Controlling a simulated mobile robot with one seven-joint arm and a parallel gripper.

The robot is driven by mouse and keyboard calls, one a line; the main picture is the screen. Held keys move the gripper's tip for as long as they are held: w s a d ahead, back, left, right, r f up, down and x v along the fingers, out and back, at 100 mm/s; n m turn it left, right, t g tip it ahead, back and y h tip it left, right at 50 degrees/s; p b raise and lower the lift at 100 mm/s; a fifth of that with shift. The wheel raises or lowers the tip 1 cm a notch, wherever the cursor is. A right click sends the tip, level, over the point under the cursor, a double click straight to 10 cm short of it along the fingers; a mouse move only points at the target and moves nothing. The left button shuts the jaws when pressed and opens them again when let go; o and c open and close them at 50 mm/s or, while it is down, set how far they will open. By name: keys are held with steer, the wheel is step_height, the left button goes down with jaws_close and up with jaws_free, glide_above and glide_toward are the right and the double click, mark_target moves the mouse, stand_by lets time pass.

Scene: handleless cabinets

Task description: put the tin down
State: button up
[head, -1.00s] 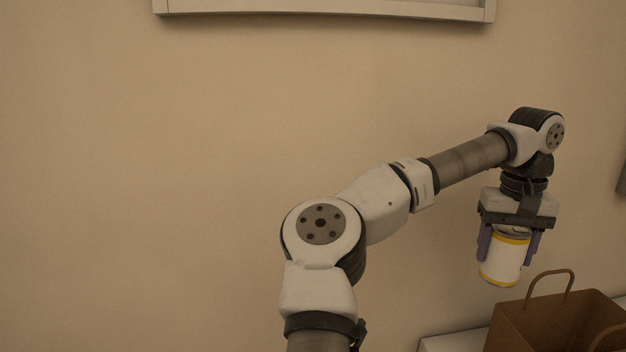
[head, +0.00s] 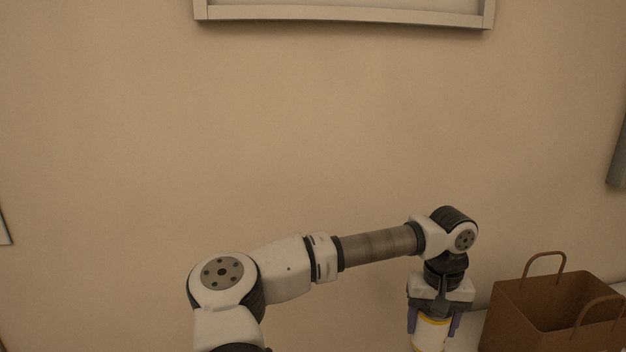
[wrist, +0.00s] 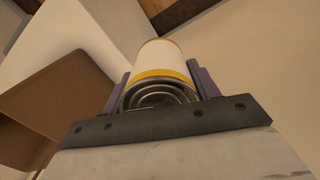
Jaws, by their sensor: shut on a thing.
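The tin (head: 431,335) is white with a yellow band and shows at the bottom edge of the head view. My gripper (head: 433,325) points down and is shut on the tin, one purple finger on each side. In the wrist view the tin (wrist: 162,66) sits between the two fingers, its metal end facing the camera. The tin's lower end is cut off in the head view, so I cannot tell whether it touches the white surface.
A brown paper bag (head: 520,309) with two handles stands open just right of my gripper, on a white surface (head: 470,327). It also shows at the left of the wrist view (wrist: 65,100). A plain wall and a frame (head: 345,22) are behind.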

steer(key=a+f, duration=0.7)
steer(key=f, duration=0.5)
steer(key=w+a+f+n, duration=0.1)
steer(key=a+f, duration=0.7)
steer(key=f, duration=0.4)
steer(key=a+f+n, duration=0.1)
steer(key=a+f, duration=0.7)
steer(key=f, duration=0.4)
steer(key=shift+w+f, duration=0.2)
steer(key=shift+f, duration=0.2)
steer(key=shift+r, duration=0.1)
